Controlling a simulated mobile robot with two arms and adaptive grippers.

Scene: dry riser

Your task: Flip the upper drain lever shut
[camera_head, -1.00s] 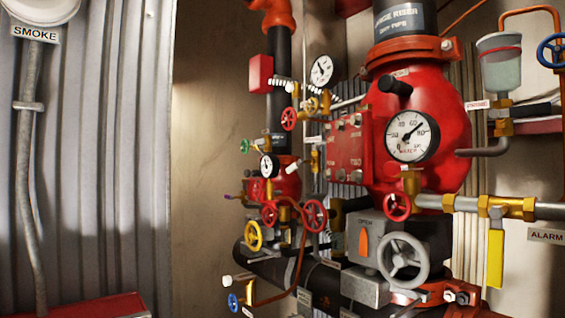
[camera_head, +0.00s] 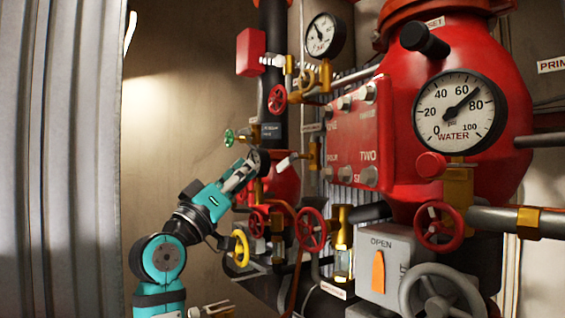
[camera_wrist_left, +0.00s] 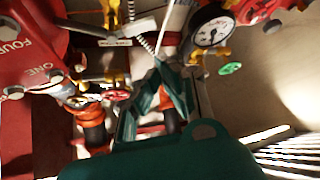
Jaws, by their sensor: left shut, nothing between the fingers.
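A small pale lever (camera_head: 287,161) sticks out leftward and slightly down from a brass valve (camera_head: 314,156) in the middle of the head view. It looks like the upper drain lever, but no readable label confirms this. My left gripper (camera_head: 250,170) reaches up from lower left, its fingers shut and empty. It appears just left of the lever, in front of or beside a small dark gauge; the depth gap is unclear. In the wrist view, the teal fingers (camera_wrist_left: 160,88) close together below blurred brass fittings (camera_wrist_left: 112,76). I cannot make out contact with the lever.
The red riser body with a water gauge (camera_head: 460,112) fills the right. Red handwheels (camera_head: 312,229), a yellow handwheel (camera_head: 240,248) and a green handwheel (camera_head: 229,138) crowd the pipes. A grey box labelled OPEN (camera_head: 384,262) stands low. Bare wall lies left of the pipes.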

